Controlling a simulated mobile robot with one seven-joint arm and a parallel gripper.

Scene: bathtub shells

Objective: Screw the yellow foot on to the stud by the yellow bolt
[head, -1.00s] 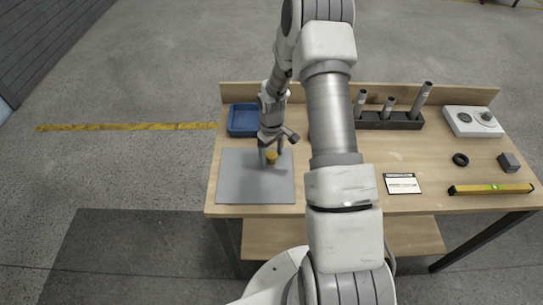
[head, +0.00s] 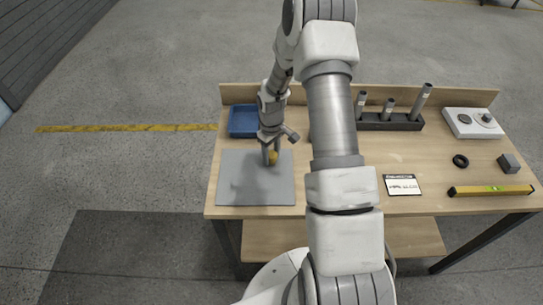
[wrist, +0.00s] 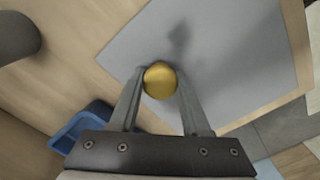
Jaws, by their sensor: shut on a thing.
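The yellow foot (wrist: 160,80) is a round, shiny gold-yellow piece. It sits between the two fingertips of my gripper (head: 270,156), which is shut on it. In the head view the foot (head: 273,158) shows partly behind a finger, over the upper right part of the grey mat (head: 240,185). I cannot tell from these frames whether the foot touches anything below. I cannot make out a stud or a yellow bolt in either view.
A blue tray (head: 243,121) stands behind the mat. To the right are a dark holder with grey tubes (head: 390,121), a white device (head: 472,122), a black ring (head: 460,161), a dark block (head: 508,162), a label card (head: 402,185) and a yellow level (head: 490,190).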

